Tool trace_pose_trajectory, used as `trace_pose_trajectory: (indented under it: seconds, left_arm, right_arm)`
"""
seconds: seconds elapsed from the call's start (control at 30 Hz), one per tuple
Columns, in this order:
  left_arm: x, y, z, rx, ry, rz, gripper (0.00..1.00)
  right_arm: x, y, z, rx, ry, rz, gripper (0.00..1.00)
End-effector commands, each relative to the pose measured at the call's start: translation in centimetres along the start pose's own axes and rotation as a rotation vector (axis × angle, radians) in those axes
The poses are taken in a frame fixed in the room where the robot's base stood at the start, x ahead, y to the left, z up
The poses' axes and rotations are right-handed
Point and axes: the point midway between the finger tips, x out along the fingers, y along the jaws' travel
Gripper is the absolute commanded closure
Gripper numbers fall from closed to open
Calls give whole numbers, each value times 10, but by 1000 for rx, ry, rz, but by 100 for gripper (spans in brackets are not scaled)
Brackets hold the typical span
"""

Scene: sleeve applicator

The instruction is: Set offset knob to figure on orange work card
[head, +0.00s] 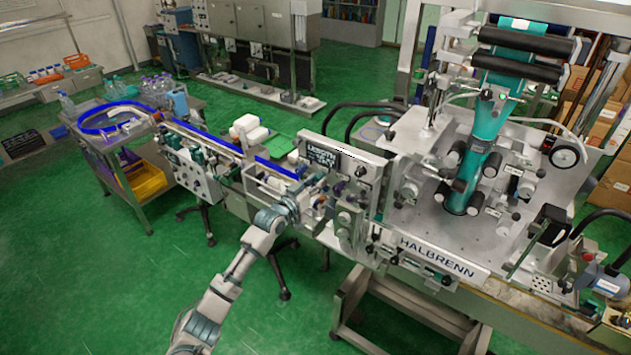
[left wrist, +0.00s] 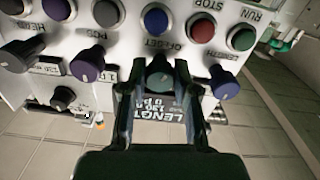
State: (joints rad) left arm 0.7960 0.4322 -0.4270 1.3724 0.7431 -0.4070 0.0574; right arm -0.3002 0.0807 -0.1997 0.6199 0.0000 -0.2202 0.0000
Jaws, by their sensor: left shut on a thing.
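My left gripper (left wrist: 157,72) is shut on a teal knob (left wrist: 160,79) in the left wrist view, one finger on each side. The label by this knob appears to read OFFSET. Behind the fingers is a display (left wrist: 166,112) with LENGTH readable; its figures are partly hidden and unclear. In the head view my left gripper (head: 294,206) is at the front of the control panel, below the display (head: 323,160); the knob is too small to make out there. I cannot make out an orange work card in either view. My right gripper is not in view.
The HALBRENN machine (head: 436,258) stands at right. Green floor is open at front left.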

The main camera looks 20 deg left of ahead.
Motion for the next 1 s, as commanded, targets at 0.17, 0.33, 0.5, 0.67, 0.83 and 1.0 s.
trace_pose_trajectory:
  seconds: [0.17, 0.33, 0.5, 0.67, 0.83, 1.0]
  left_arm:
    - [0, -1, -11, -45, 20, -1, 100]
    - [-1, -2, -11, -60, 20, -2, 100]
    - [-1, -2, -11, -62, 21, -2, 100]
    - [-1, -2, -11, -61, 21, -2, 100]
    - [-1, -2, -8, -61, 16, -2, 45]
    - [0, -2, -5, -61, 10, -1, 45]
  right_arm:
    - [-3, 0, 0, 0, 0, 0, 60]
    - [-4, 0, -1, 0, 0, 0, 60]
    - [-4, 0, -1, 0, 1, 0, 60]
    - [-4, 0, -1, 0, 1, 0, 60]
    - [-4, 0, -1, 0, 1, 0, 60]
    - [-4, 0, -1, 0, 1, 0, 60]
